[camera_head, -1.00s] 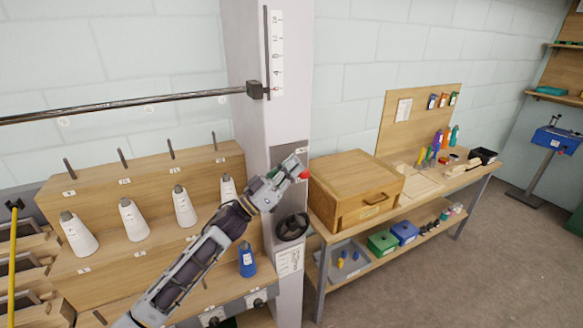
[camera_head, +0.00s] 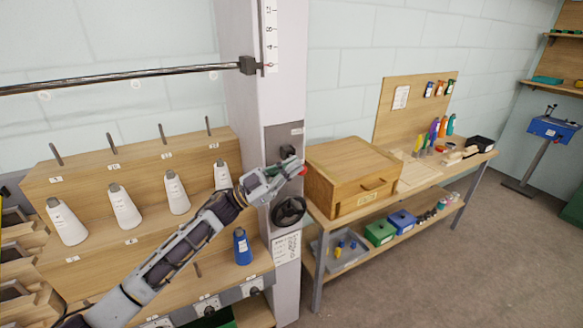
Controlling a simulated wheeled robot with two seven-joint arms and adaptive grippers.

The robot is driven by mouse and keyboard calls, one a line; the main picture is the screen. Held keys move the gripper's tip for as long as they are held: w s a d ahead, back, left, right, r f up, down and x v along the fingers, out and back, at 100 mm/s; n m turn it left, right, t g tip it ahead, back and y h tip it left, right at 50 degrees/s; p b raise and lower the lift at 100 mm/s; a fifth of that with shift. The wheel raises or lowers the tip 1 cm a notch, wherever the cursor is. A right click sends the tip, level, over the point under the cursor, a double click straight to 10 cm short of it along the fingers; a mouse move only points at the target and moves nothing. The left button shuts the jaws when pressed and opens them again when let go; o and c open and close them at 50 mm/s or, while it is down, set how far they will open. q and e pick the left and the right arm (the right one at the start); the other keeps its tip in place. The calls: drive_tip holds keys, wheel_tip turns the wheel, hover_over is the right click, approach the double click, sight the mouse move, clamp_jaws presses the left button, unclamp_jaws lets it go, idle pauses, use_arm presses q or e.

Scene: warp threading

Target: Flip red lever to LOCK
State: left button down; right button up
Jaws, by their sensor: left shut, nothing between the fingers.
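The red lever's knob (camera_head: 303,171) shows as a small red spot at the right edge of the white post, just beyond my left gripper's tip. My left gripper (camera_head: 289,172) is shut with nothing held, in front of the post's dark panel (camera_head: 284,134). It is close to the red knob; I cannot tell whether they touch. The lever's shaft and most of its markings are hidden behind the gripper. A dark block (camera_head: 288,152) on the panel shows just above the gripper. My right gripper is not in view.
A black handwheel (camera_head: 289,211) sits on the white post (camera_head: 268,90) just below my gripper. White cones (camera_head: 124,206) stand on the wooden rack at left, with a blue bottle (camera_head: 242,247). A wooden box (camera_head: 345,172) on a bench stands close at right.

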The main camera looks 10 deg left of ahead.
use_arm(q)
drive_tip(key=s+a+f+m+g+b, duration=0.1)
drive_tip(key=s+a+f+m+g, duration=0.1)
drive_tip(key=a+f, duration=0.6)
drive_tip(key=s+a+m, duration=0.1)
drive_tip(key=a+m, duration=0.1)
drive_tip(key=shift+a+g+b, duration=0.3)
drive_tip(key=shift+a, duration=0.05)
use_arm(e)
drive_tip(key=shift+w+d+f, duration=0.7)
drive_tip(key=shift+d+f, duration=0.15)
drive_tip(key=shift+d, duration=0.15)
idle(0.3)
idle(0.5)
